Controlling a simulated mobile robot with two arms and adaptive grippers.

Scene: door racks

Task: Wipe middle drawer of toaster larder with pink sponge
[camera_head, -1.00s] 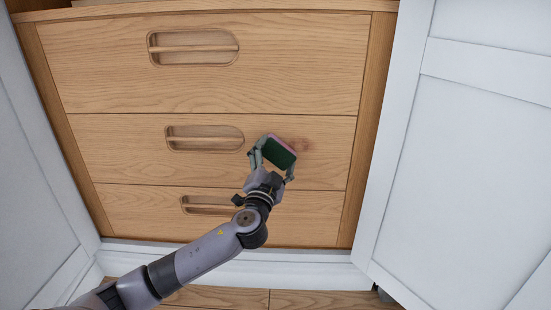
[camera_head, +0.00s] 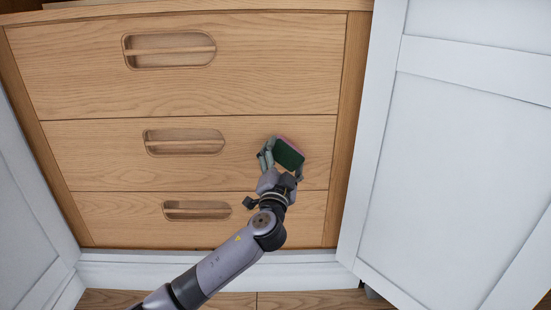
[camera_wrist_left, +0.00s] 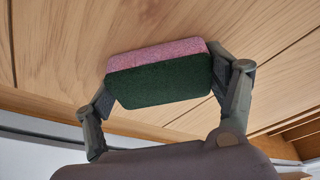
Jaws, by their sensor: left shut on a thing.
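The middle drawer (camera_head: 95,150) is a light wooden front with a recessed handle (camera_head: 184,142), between an upper and a lower drawer. My left gripper (camera_head: 284,160) is shut on the sponge (camera_head: 289,153), in front of the middle drawer's right part. The sponge has a dark green side and a pink side. In the left wrist view the sponge (camera_wrist_left: 160,78) sits between the two fingers, its pink side towards the wood. Whether it touches the wood is unclear. No reddish stain shows around the sponge now. My right gripper is out of view.
The upper drawer (camera_head: 180,90) and lower drawer (camera_head: 120,215) are closed. A white panelled door (camera_head: 450,150) stands at the right, and another white panel (camera_head: 30,220) at the left. A wooden floor (camera_head: 320,300) shows below the white plinth.

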